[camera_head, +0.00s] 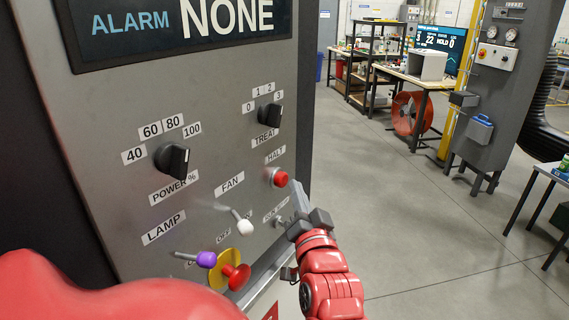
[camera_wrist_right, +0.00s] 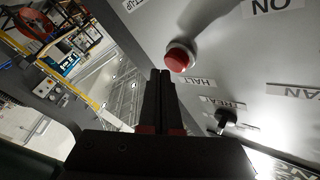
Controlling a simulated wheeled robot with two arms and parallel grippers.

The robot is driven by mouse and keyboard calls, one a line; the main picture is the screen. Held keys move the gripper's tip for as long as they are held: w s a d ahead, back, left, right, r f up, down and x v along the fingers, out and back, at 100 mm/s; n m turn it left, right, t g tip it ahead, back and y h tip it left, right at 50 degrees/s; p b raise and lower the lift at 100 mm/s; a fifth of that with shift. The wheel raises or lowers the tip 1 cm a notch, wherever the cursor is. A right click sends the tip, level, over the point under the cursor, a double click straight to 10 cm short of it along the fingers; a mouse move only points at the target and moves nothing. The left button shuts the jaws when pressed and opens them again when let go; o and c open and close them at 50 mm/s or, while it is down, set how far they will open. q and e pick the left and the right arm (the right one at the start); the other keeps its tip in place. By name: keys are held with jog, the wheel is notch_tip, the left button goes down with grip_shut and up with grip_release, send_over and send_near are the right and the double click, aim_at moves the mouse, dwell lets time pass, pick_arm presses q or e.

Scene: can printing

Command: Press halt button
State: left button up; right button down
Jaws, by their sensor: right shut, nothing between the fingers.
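The halt button (camera_head: 280,178) is a red round button on the grey control panel (camera_head: 215,95), just below the label HALT. It also shows in the right wrist view (camera_wrist_right: 178,59), standing out from the panel just beyond the fingertips. My right gripper (camera_head: 300,197) is shut and empty, just right of and below the button in the head view. Its two dark fingers (camera_wrist_right: 160,76) lie side by side in the wrist view, with a small gap in the picture between their tips and the button; I cannot tell the exact distance. My left gripper is not in view.
The panel also holds a POWER knob (camera_head: 172,160), a TREAT knob (camera_head: 270,115), a white-tipped FAN lever (camera_head: 243,222), a purple-tipped lever (camera_head: 206,259) and a red knob on a yellow disc (camera_head: 236,276). The display (camera_head: 180,24) reads ALARM NONE. Open floor (camera_head: 400,230) lies to the right.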

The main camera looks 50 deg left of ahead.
jog(key=shift+d, duration=0.25)
jog(key=d, duration=0.1)
jog(key=w+d+b, duration=0.1)
jog(key=d, duration=0.1)
jog(key=d+b, duration=0.1)
jog(key=shift+w+d, duration=0.25)
jog(key=shift+w, duration=0.05)
dwell(0.4)
dwell(0.5)
